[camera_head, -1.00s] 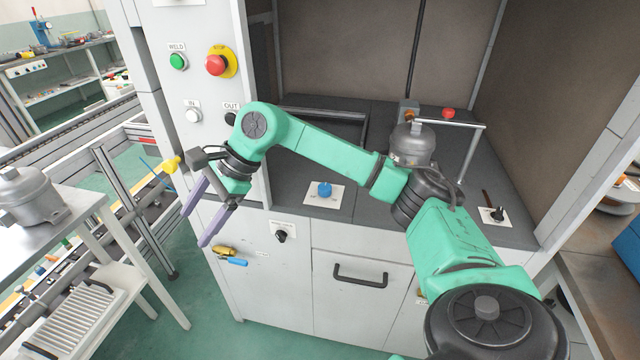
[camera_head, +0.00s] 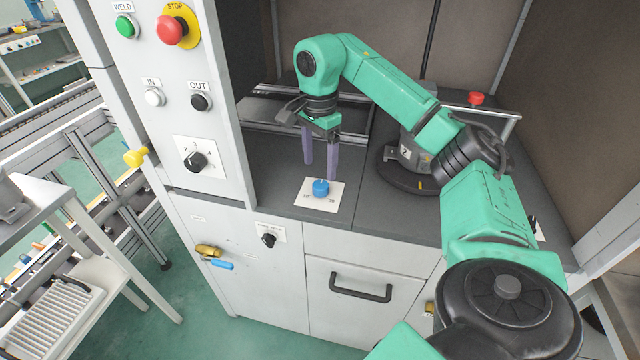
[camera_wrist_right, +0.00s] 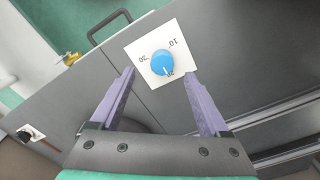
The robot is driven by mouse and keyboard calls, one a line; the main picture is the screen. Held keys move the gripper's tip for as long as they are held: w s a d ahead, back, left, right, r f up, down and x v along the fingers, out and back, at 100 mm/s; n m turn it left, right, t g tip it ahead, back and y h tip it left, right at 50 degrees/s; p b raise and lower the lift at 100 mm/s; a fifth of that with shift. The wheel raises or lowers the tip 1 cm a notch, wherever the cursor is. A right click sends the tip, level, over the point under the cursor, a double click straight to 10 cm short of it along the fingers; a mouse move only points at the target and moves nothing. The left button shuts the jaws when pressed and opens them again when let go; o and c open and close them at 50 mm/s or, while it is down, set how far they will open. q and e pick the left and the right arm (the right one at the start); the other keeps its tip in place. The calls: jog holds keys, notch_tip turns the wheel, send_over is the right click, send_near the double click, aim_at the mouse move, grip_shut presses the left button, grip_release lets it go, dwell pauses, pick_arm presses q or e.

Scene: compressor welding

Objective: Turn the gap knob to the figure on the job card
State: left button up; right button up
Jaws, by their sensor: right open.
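A blue knob (camera_head: 320,188) sits on a square white plate (camera_head: 332,203) on the dark worktop. In the right wrist view the blue knob (camera_wrist_right: 162,63) has a white pointer line aimed at the figure 20; the figures 10 and 30 also show on the plate (camera_wrist_right: 184,50). I cannot read a name on it. My right gripper (camera_head: 320,168) points down, open and empty, just above and behind the knob. In the right wrist view its fingers (camera_wrist_right: 160,74) are spread to either side of the knob, apart from it. No job card can be made out. My left gripper is out of view.
A black knob (camera_head: 195,161) is on the upright panel at left, below the IN and OUT buttons and the red STOP button (camera_head: 172,30). Another black knob (camera_head: 268,240) is on the cabinet front. A grey compressor (camera_head: 407,155) stands behind my right arm. The worktop around the plate is clear.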

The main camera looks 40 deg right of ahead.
aim_at(321, 184)
jog(key=f, duration=0.4)
jog(key=d+f, duration=0.1)
jog(key=f, duration=0.1)
jog(key=shift+w+f, duration=0.1)
jog(key=shift+w, duration=0.2)
jog(key=shift+s+f, duration=0.1)
jog(key=shift+f, duration=0.1)
jog(key=shift+a, duration=0.2)
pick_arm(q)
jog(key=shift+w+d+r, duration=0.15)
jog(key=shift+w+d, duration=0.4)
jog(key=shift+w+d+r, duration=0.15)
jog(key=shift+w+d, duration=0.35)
pick_arm(e)
jog(key=shift+f, duration=0.1)
jog(key=shift+d, duration=0.1)
grip_shut()
pick_arm(q)
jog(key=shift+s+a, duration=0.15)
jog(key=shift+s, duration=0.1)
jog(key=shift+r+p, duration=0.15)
jog(key=shift+p, duration=0.15)
